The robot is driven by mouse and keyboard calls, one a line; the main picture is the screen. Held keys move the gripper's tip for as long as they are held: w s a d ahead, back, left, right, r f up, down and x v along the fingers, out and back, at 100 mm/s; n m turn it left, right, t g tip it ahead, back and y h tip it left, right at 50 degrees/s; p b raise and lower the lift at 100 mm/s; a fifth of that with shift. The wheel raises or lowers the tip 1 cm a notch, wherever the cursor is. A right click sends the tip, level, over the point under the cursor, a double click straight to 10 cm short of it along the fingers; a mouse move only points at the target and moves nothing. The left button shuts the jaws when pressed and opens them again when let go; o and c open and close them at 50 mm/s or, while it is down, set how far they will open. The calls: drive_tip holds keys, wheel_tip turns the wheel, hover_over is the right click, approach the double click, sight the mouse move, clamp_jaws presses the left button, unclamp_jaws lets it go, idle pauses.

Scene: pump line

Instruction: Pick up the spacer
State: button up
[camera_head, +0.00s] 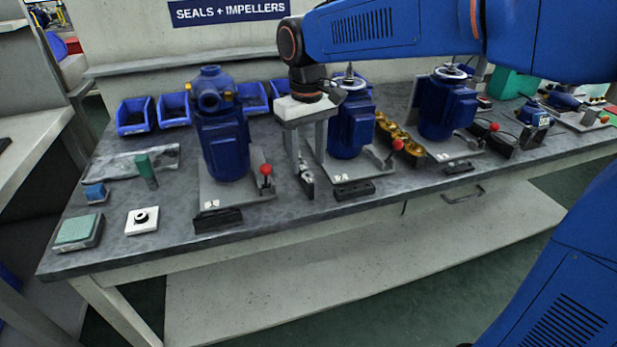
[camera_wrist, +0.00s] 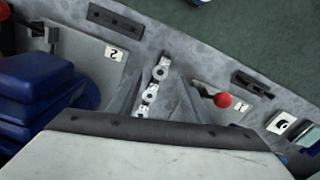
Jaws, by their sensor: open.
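A short row of small pale metal pieces with round holes (camera_wrist: 160,72) lies on the bench between two pump stations in the wrist view. It shows in the head view as a narrow strip (camera_head: 307,183). The spacer seems to be among these pieces, but I cannot tell which one it is. My gripper (camera_head: 308,167) points down above the strip, its two grey fingers apart. In the wrist view my gripper (camera_wrist: 152,100) has a finger on either side of the row, with nothing clearly held. The near end of the row is partly hidden by my gripper's body.
Blue pumps stand left (camera_head: 222,150) and right (camera_head: 350,125) of my gripper, with red-knobbed levers (camera_head: 266,170) close by. Brass parts (camera_head: 392,130) lie farther right. A white pad with a black ring (camera_head: 142,219) and a green-topped block (camera_head: 78,231) sit at the left front.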

sight(309, 177)
drive_tip(key=shift+f, duration=1.1)
drive_tip(key=shift+f, duration=0.25)
drive_tip(key=c, duration=1.1)
